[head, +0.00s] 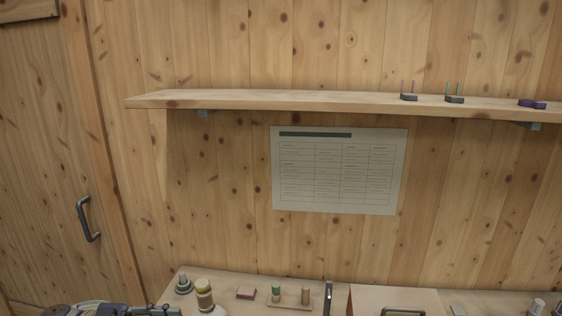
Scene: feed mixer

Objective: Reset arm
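Dark and grey mechanical parts (112,309) show at the bottom left edge. They may belong to my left arm and gripper, but the lower edge cuts them off and no fingertips can be made out. I see no part that I can name as my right arm or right gripper. No gripper is seen holding anything.
A worktop (228,280) along the bottom carries a yellow-topped jar (204,294), a grey stepped piece (183,284), a reddish block (246,293) and a small tray (291,299). A wooden shelf (300,101) spans the wall above a paper chart (338,170). A door handle (87,219) is at left.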

